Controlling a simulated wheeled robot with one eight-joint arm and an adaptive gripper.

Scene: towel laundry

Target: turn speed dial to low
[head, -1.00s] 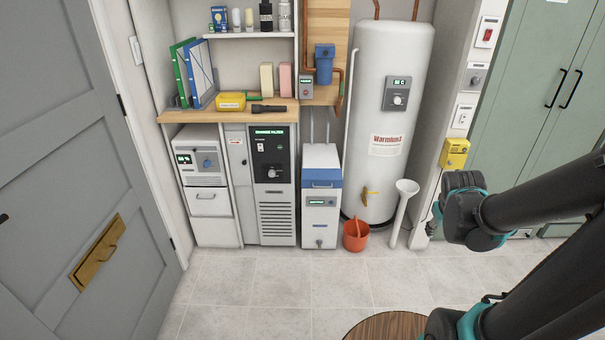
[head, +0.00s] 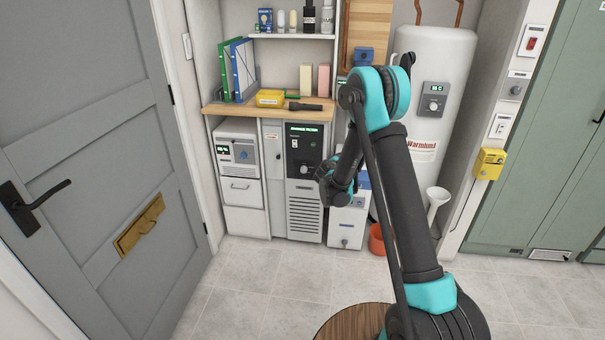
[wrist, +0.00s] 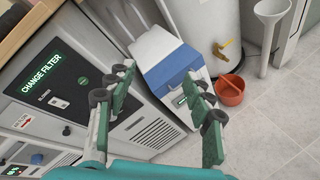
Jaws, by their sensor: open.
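No dial can be read as marked "speed". Other dials are a blue one (head: 243,154) on the white unit at left, one on the water heater (head: 434,105), and one on the right wall plate (head: 516,90). My gripper (wrist: 160,88) is open and empty, its fingers framing the blue-topped white unit (wrist: 170,65). It touches no dial.
The wooden counter (head: 230,107) holds binders, a yellow box and a torch. An orange bucket (wrist: 231,90) stands on the floor beside the blue-topped unit. A grey door (head: 100,130) is at left, and green cabinets (head: 545,160) are at right. The front floor is clear.

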